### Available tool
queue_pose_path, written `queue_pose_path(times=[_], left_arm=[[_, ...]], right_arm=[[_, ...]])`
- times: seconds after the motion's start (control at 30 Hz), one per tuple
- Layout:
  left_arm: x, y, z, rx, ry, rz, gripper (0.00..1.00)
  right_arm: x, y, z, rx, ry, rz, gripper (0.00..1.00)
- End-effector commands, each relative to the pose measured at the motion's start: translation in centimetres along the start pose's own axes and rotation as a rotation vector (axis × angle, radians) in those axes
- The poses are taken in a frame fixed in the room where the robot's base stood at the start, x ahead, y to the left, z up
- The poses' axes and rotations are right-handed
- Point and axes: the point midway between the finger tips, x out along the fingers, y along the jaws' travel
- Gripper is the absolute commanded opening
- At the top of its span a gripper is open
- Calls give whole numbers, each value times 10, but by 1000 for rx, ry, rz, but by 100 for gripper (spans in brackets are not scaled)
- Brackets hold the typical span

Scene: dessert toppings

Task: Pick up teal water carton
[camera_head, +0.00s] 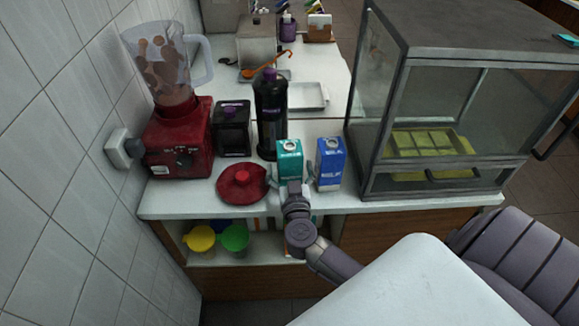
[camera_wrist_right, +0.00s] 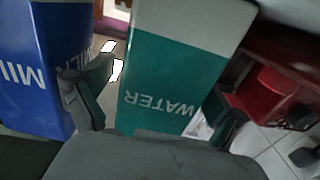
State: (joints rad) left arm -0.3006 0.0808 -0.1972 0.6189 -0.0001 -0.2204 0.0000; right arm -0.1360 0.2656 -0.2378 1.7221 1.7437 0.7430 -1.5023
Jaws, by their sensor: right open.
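The teal water carton (camera_head: 289,158) stands upright near the front edge of the white counter. It fills the middle of the right wrist view (camera_wrist_right: 165,75), where its WATER label appears upside down. My right gripper (camera_head: 292,180) is at the front of the carton. Its fingers are open, one on each side of the carton. The wrist view shows the gripper (camera_wrist_right: 155,115) with the carton between its fingers; I cannot tell whether either finger touches it. My left gripper is not in view.
A blue milk carton (camera_head: 330,163) stands close on the right, beside one finger. A black bottle (camera_head: 270,110) stands behind. A glass display case (camera_head: 440,110) fills the right of the counter (camera_head: 170,205).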

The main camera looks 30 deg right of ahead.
Motion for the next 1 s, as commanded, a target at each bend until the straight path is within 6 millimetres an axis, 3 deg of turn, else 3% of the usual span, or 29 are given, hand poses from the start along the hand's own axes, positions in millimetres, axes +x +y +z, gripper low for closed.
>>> queue_pose_path(times=[0.27, 0.73, 1.0], left_arm=[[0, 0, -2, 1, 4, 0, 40], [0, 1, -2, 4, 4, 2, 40], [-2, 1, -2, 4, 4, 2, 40]], right_arm=[[4, 0, 0, 0, 0, 0, 96], [4, 0, 0, 0, 0, 0, 19], [4, 0, -4, 1, 3, 0, 16]])
